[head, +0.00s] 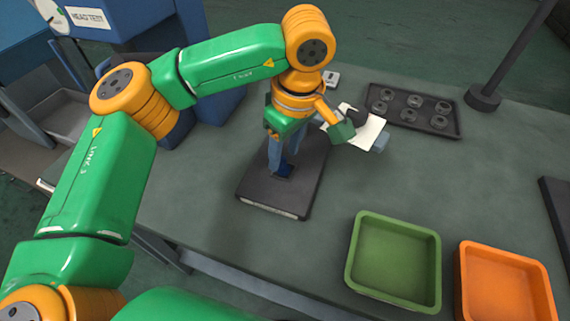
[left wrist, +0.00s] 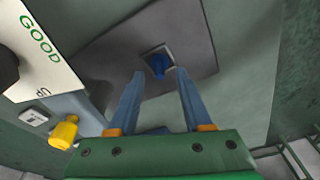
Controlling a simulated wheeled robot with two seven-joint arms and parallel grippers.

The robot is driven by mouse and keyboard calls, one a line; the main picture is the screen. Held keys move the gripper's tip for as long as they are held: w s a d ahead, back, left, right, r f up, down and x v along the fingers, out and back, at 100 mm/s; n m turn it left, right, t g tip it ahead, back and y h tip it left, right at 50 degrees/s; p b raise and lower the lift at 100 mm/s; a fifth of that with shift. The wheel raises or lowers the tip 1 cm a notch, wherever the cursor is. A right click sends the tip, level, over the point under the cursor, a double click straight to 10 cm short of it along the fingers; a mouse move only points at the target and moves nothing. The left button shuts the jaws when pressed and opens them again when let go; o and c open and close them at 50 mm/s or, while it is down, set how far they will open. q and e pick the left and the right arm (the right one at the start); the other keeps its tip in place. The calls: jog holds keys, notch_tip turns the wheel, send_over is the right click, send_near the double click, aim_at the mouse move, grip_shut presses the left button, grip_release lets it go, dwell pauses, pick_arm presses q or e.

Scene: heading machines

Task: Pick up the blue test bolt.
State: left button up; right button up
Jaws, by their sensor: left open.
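The blue test bolt (left wrist: 158,65) sits in a square metal-edged socket in a dark plate, in the left wrist view. In the head view a small dark blue piece of it (head: 285,171) shows at the fingertips, over the dark block (head: 262,197) on the bench. My left gripper (left wrist: 158,72) is open and points down at the bolt. In the left wrist view its two fingers lie to either side of the bolt's near end, with nothing held. I cannot tell whether they touch it. My right gripper is not in view.
A green bin (head: 352,273) and an orange bin (head: 464,280) stand at the front right. A black tray (head: 394,121) holds several grey rings. A white card (left wrist: 28,62) reads GOOD beside a yellow part (left wrist: 64,132). A dark pole base (head: 483,98) stands at back right. The bench middle is clear.

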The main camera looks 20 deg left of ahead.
aim_at(283, 165)
pick_arm(q)
jog(key=shift+w+a+f, duration=0.1)
jog(key=shift+a+f, duration=0.1)
jog(key=shift+f, duration=0.95)
grip_shut()
